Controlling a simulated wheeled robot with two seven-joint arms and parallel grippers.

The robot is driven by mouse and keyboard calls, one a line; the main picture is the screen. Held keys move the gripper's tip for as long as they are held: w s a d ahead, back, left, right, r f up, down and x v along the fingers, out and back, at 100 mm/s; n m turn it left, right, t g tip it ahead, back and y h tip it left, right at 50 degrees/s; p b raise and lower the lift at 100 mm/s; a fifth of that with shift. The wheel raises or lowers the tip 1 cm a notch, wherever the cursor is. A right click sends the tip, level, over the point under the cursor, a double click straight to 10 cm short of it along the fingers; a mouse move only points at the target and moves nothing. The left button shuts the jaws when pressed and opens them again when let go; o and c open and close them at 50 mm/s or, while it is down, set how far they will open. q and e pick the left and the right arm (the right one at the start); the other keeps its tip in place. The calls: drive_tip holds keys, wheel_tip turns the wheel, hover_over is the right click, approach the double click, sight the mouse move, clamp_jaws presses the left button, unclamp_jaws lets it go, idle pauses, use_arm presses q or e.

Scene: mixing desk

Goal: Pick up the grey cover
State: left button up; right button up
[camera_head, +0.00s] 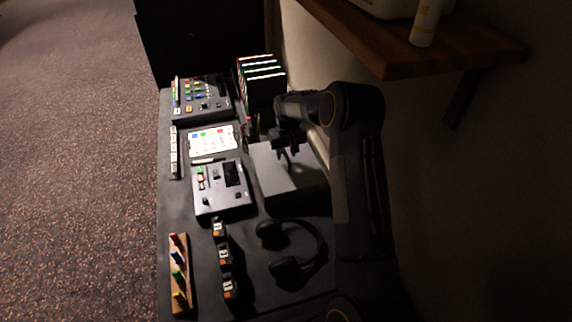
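A grey box-like piece, which looks like the grey cover (273,183), sits on the right side of the dark desk by the wall, between the stacked cases and the headphones. My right arm reaches in from the lower right and bends back over it. My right gripper (288,150) points down over the far part of the cover's top. The fingers are dark and small, so I cannot tell whether they touch the cover or how far apart they are. The gripper and forearm hide part of the cover's far and right sides. My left gripper is not in view.
A grey mixer (222,200) stands left of the cover, with a pad controller (213,139) and another mixer (203,97) behind. Headphones (287,267) lie in front. A wooden shelf (455,48) juts from the wall at upper right. Upright cases (262,80) stand at the back.

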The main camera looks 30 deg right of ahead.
drive_tip(key=shift+f, duration=0.1)
drive_tip(key=shift+c, duration=0.5)
clamp_jaws()
